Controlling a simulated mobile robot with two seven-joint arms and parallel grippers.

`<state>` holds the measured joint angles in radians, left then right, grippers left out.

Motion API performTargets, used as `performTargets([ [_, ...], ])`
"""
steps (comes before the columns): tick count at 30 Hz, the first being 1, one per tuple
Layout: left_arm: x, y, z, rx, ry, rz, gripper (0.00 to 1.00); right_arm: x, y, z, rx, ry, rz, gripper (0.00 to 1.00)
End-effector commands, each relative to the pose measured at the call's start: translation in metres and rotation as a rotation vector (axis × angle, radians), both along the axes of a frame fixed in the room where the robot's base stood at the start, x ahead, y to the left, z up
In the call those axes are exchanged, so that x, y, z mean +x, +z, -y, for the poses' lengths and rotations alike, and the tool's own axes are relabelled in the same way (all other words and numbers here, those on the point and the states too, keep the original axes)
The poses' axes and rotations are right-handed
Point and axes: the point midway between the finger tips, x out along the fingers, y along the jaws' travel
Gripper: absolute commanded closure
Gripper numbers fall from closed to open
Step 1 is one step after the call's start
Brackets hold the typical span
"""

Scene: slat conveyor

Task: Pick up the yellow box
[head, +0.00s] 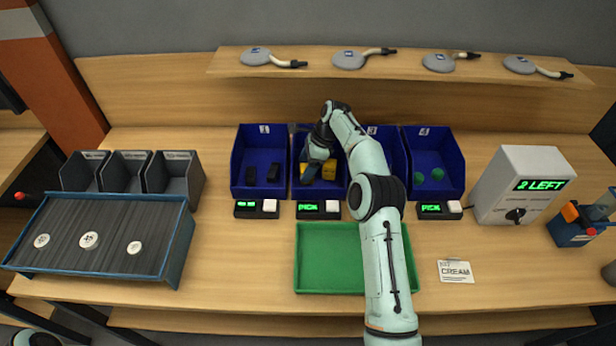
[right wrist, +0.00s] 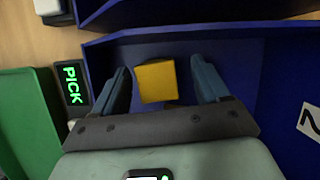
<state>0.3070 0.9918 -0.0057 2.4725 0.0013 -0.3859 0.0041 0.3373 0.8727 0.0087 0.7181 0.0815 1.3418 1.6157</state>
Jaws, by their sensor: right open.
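The yellow box (right wrist: 156,81) lies in the blue bin (right wrist: 235,60) marked 2. In the right wrist view it sits between the two spread fingers of my right gripper (right wrist: 162,75), with a gap visible on each side. In the head view the yellow box (head: 329,170) shows partly beside my right gripper (head: 312,174), which reaches down into the second bin from the left. The gripper hides part of that bin's contents. My left gripper is not in view.
Blue bins to either side hold black pieces (head: 272,173) and green pieces (head: 437,174). My right arm covers much of the third bin. A green tray (head: 325,280) in front is empty where visible. A shelf (head: 400,66) runs above.

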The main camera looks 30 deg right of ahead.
Motion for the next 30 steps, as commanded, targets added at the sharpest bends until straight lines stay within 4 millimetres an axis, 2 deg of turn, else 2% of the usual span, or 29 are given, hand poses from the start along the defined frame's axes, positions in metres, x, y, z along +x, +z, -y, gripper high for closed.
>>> performTargets([
  [1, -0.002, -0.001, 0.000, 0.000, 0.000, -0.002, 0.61, 0.003, -0.009, -0.003, 0.001, -0.001, -0.002, 0.26],
  [4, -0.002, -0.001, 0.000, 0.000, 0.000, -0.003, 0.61, 0.008, -0.020, -0.006, 0.000, -0.002, -0.002, 0.26],
  [13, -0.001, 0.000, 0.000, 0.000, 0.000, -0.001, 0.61, 0.011, -0.025, -0.008, -0.001, -0.005, 0.001, 0.26],
  [14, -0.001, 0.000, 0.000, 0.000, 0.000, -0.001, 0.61, 0.011, -0.025, -0.008, -0.001, -0.005, 0.001, 0.29],
  [18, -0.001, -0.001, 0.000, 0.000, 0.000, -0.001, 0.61, 0.011, -0.025, -0.007, -0.001, -0.004, 0.000, 0.74],
  [19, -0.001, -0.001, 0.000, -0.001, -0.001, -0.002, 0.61, 0.011, -0.025, -0.007, -0.001, -0.004, 0.000, 0.81],
  [30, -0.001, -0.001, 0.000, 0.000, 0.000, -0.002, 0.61, 0.010, -0.021, -0.007, -0.001, -0.004, 0.000, 0.81],
])
